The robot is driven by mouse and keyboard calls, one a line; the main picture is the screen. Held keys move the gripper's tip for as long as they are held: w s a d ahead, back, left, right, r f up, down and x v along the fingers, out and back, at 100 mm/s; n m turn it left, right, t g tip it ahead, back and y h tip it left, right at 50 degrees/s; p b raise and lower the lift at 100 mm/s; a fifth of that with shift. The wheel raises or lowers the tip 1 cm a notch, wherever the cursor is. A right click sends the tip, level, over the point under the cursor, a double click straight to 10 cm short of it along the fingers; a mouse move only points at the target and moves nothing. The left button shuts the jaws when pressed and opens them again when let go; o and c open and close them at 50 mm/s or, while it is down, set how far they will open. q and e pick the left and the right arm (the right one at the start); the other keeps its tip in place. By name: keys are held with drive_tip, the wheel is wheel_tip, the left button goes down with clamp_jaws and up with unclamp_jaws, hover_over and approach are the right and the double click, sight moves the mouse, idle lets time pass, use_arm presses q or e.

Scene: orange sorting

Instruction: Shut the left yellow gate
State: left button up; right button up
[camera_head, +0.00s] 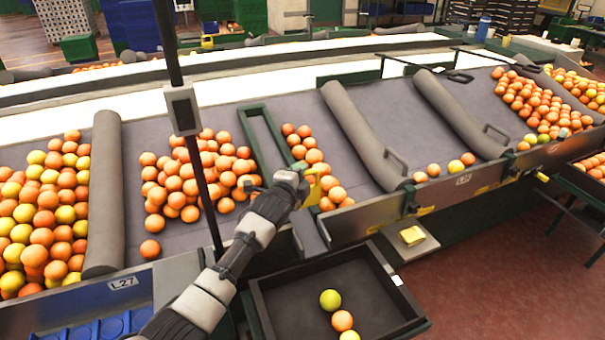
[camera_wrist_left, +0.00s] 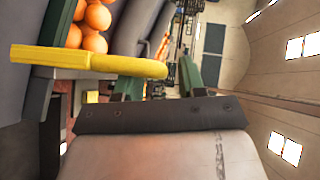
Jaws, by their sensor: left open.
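The left yellow gate (camera_head: 314,188) shows as a small yellow piece at the front end of the lane beside the green frame, partly hidden by my gripper. In the left wrist view it is a long yellow bar (camera_wrist_left: 85,61) with a rounded end, crossing from the left toward the fingers. My left gripper (camera_head: 304,179) is right at the gate in the head view. In the left wrist view its two green fingers (camera_wrist_left: 158,82) stand apart, with the bar's rounded end near the gap between them. I cannot tell whether they touch. My right gripper is not in view.
Oranges (camera_head: 190,178) lie on the sloped belt left of the green frame (camera_head: 262,143), and more (camera_head: 312,156) lie in the lane to its right. A black tray (camera_head: 290,304) with several fruits stands below. A grey padded divider (camera_head: 362,135) bounds the lane.

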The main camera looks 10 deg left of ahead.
use_arm(q)
drive_tip(key=shift+w+d+f, duration=0.15)
drive_tip(key=shift+w, duration=0.55)
clamp_jaws()
